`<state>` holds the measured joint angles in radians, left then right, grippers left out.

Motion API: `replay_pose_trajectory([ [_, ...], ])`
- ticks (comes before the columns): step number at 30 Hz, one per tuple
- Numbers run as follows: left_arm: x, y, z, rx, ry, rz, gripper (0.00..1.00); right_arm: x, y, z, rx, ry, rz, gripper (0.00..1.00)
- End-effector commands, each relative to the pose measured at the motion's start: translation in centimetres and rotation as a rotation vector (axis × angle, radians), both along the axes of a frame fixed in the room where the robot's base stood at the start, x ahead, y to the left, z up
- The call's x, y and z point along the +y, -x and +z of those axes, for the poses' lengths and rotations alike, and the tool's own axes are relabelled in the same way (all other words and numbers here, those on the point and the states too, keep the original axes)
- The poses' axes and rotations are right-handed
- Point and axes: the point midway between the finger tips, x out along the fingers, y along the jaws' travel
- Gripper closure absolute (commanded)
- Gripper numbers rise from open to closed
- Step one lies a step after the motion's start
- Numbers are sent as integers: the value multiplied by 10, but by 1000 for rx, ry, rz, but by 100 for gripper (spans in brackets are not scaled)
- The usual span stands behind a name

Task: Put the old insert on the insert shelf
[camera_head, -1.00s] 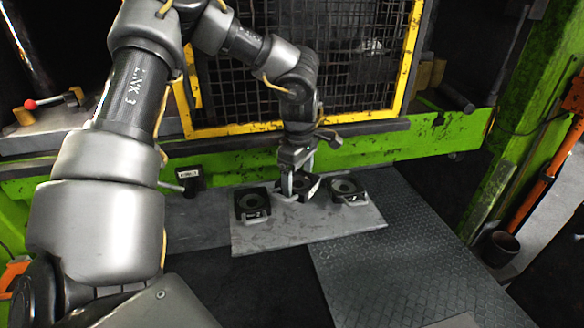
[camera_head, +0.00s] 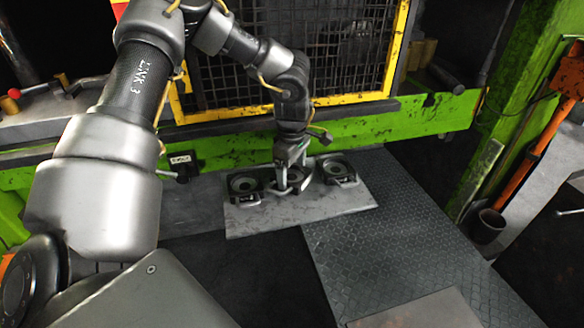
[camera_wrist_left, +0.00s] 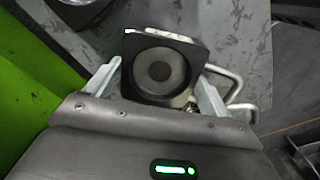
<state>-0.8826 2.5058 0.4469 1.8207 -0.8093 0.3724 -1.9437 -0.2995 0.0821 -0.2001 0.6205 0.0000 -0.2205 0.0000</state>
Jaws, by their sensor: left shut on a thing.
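My left gripper (camera_head: 292,180) is over the grey insert shelf plate (camera_head: 340,204), fingers pointing down. It is shut on a dark insert with a round recess (camera_head: 299,186), between two similar inserts. In the left wrist view this square black insert (camera_wrist_left: 160,72) sits between the two pale fingers of my left gripper (camera_wrist_left: 160,88). The insert is at or just above the plate; whether it touches is hard to tell. One insert (camera_head: 241,184) stands left of it and another (camera_head: 338,167) right. My right gripper is not in view.
Behind the plate are a green press beam (camera_head: 370,128) and a yellow-framed mesh guard (camera_head: 350,60). A small dark labelled box (camera_head: 183,163) stands left of the plate. Ribbed dark flooring (camera_head: 390,235) lies at front right. A dark bucket (camera_head: 488,226) stands at far right.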

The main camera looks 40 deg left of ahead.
Motion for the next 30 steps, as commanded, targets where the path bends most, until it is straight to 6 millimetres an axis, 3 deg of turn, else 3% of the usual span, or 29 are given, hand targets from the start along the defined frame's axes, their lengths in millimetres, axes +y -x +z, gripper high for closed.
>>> replay_pose_trajectory([
  [4, -1, -1, -1, -4, 0, -1, 89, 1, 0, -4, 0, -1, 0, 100],
  [5, 0, 0, -2, 0, 0, 0, 16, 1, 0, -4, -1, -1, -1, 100],
  [8, 0, 0, -2, 0, 0, 0, 3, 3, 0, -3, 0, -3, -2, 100],
  [19, 0, -1, 5, -2, 0, -1, 0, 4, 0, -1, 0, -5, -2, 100],
  [30, 0, -2, 79, -6, -1, -1, 0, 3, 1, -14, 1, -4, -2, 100],
])
